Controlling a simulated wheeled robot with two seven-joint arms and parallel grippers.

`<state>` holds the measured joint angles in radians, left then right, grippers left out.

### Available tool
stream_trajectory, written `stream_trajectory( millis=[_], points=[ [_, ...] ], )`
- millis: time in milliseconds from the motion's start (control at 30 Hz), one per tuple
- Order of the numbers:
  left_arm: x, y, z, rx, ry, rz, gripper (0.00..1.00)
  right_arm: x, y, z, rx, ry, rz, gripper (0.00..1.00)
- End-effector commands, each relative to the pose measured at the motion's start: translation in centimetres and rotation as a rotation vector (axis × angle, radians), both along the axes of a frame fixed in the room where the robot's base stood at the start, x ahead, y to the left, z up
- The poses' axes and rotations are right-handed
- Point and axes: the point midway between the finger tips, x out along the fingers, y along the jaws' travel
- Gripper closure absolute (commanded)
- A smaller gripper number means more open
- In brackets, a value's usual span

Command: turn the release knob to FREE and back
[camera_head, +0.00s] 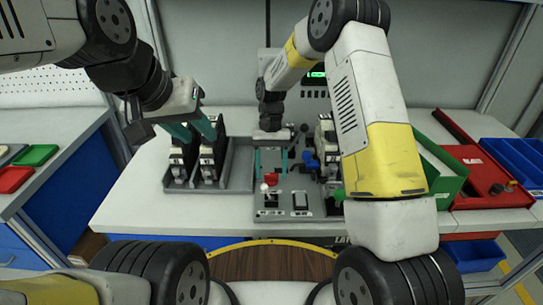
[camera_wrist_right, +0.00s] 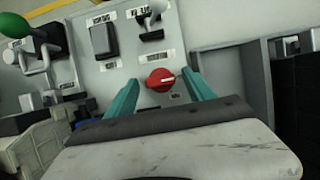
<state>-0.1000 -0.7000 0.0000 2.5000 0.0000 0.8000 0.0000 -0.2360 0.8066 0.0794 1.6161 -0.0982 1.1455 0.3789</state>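The red release knob (camera_wrist_right: 160,79) sits on a grey control panel (camera_wrist_right: 205,15), with a white mark on its face. In the head view the knob (camera_head: 271,178) shows small below my right gripper (camera_head: 271,168). The right gripper's teal fingers are apart, one on each side of the knob in the right wrist view (camera_wrist_right: 161,77), with visible gaps to it. I cannot read the labels by the knob. My left gripper (camera_head: 194,132) is open, its teal fingers apart above black-and-white units (camera_head: 208,165) in a grey tray (camera_head: 238,172). Nothing shows between its fingers.
The panel also carries a black rocker switch (camera_wrist_right: 103,40) and a metal toggle lever (camera_wrist_right: 150,22). A green-balled lever (camera_wrist_right: 15,25) stands beside it. A green bin (camera_head: 440,170) and red case (camera_head: 485,180) lie right. Bare worktop (camera_head: 140,205) shows front left.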

Motion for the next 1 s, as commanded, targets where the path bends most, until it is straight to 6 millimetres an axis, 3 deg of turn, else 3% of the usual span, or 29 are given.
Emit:
stream_trajectory(
  millis=[233, 633, 1000],
  points=[
    [0.0, 0.0, 0.0, 0.0, 0.0, 0.0, 0.64, 0.5, 0.0, 1.0, 0.001, -0.002, -0.001, 0.38],
    [0.0, 0.0, 0.0, 0.0, 0.0, 0.0, 0.64, 2.8, 0.1, 6.6, 0.001, -0.001, 0.0, 0.38],
    [0.0, 0.0, 0.0, 0.0, 0.0, 0.0, 0.64, 3.0, 0.0, 7.2, 0.0, 0.0, 0.0, 0.38]
  ],
)
